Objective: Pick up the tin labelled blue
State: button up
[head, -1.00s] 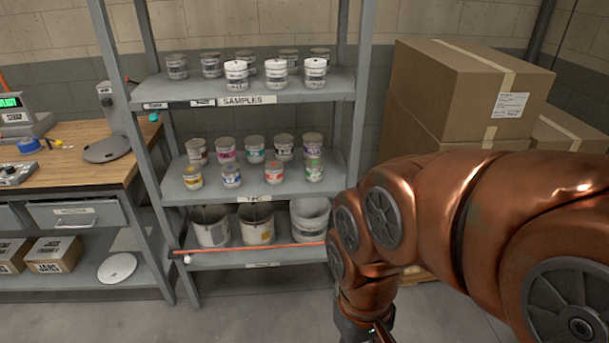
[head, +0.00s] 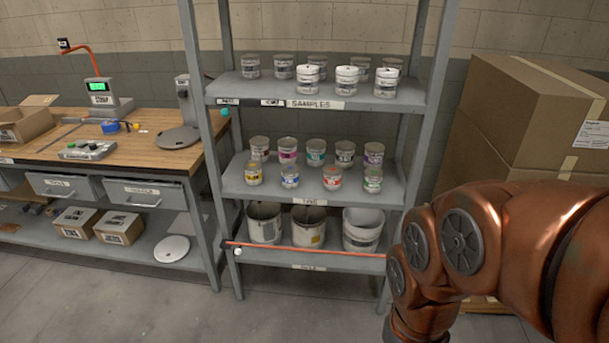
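The tin with a blue label (head: 290,176) stands upright in the front row on the middle shelf of the grey rack (head: 233,190). It is between a yellow-labelled tin (head: 254,172) on its left and a red-labelled tin (head: 332,178) on its right. A green-labelled tin (head: 372,180) stands at the right end of that row. The lettering is too small to read. My copper arm shows at the lower right, well apart from the tins. My gripper is outside the picture.
Several tins stand behind on the same shelf, and more are on the top shelf (head: 240,88). Buckets (head: 309,227) and an orange rod (head: 310,249) are on the lower shelf. A workbench (head: 140,165) stands left, cardboard boxes (head: 530,110) right. The floor in front is clear.

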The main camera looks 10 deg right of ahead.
aim_at(291, 173)
jog(key=k, duration=0.55)
jog(key=u, duration=0.9)
jog(key=i, duration=1.9)
jog(key=z, duration=0.15)
